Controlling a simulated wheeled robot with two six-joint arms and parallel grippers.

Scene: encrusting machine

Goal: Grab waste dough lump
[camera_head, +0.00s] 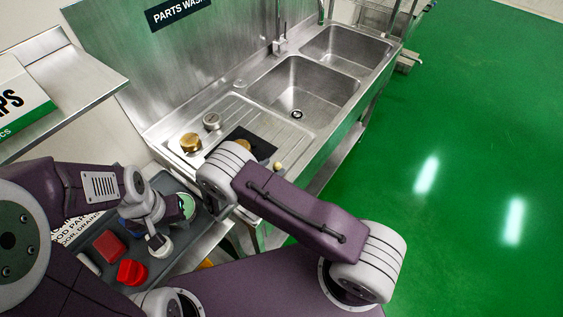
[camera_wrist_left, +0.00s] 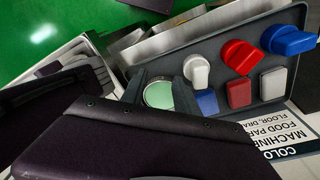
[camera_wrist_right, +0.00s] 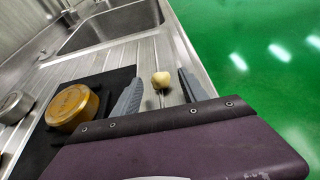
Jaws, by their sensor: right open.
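The waste dough lump, a small cream-coloured ball (camera_wrist_right: 161,80), shows in the right wrist view between and beyond my right fingertips. It also shows in the head view (camera_head: 278,166), just right of my right wrist. My right gripper (camera_wrist_right: 160,76) is open and empty, with a finger on each side of the lump in the picture. Whether either finger touches it cannot be told. In the left wrist view my left gripper (camera_wrist_left: 159,90) has its fingers apart on either side of a round green-faced piece (camera_wrist_left: 159,95). Whether they grip it is unclear.
A brass-coloured round part (camera_wrist_right: 72,107) lies on a black mat (camera_wrist_right: 108,84) on the sink's drainboard (camera_head: 240,108). A grey round part (camera_head: 211,121) is nearby. A dark tray (camera_head: 158,268) holds red, blue and white pieces. Two sink basins (camera_head: 308,85) lie farther back.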

